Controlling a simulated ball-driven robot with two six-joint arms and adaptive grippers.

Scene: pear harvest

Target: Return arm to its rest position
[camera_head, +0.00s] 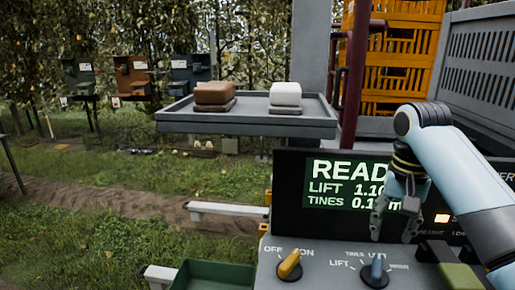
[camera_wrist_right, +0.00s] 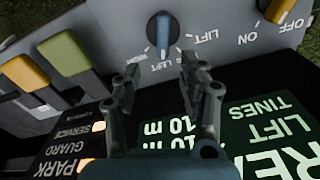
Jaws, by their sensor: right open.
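My right gripper (camera_head: 393,236) is open and empty in the head view, in front of the display and above the blue selector knob (camera_head: 376,268). In the right wrist view the open fingers (camera_wrist_right: 158,72) point toward the same knob (camera_wrist_right: 162,36), with a visible gap and no contact that I can see. The knob's handle stands upright near the TINES label. The yellow knob (camera_head: 289,264) is turned toward ON. The display (camera_head: 335,182) shows "READ", LIFT 1.10 and TINES, partly hidden by my gripper. My left gripper is out of view.
A grey tray (camera_head: 246,124) holds a brown block (camera_head: 214,93) and a white block (camera_head: 286,94). Orange crates (camera_head: 405,45) stand behind. A green lever (camera_wrist_right: 64,54) and a yellow lever (camera_wrist_right: 26,75) stick out beside the knob. A green bin (camera_head: 213,276) sits left of the panel.

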